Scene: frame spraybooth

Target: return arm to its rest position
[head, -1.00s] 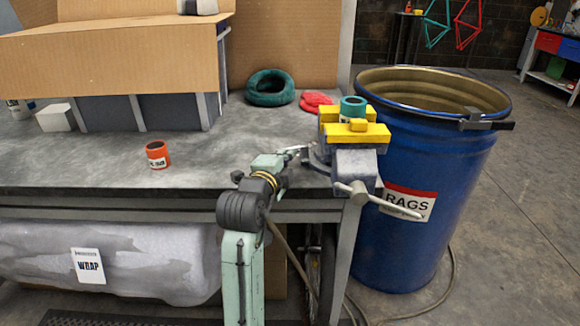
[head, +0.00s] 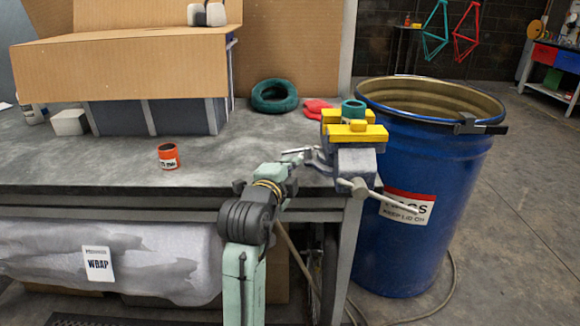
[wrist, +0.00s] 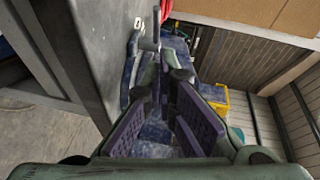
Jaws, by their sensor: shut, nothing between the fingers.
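My arm rises from the bottom middle of the head view, bent at a dark joint. My gripper (head: 303,153) is at the bench's front right, just left of the blue-grey vise (head: 355,163) with yellow jaws. Its fingers are small and partly unclear there. In the wrist view my gripper (wrist: 167,85) shows its dark padded fingers, shut with nothing held. A yellow vise jaw (wrist: 214,97) lies right beyond them. I cannot tell whether the gripper touches the vise.
A teal cup (head: 353,109) is at the vise top. A blue rags barrel (head: 415,250) stands to the right. The bench (head: 110,170) carries an orange can (head: 168,156), a teal ring (head: 274,97), a red cloth (head: 317,108) and a cardboard-topped box (head: 130,65). Bare floor lies at far right.

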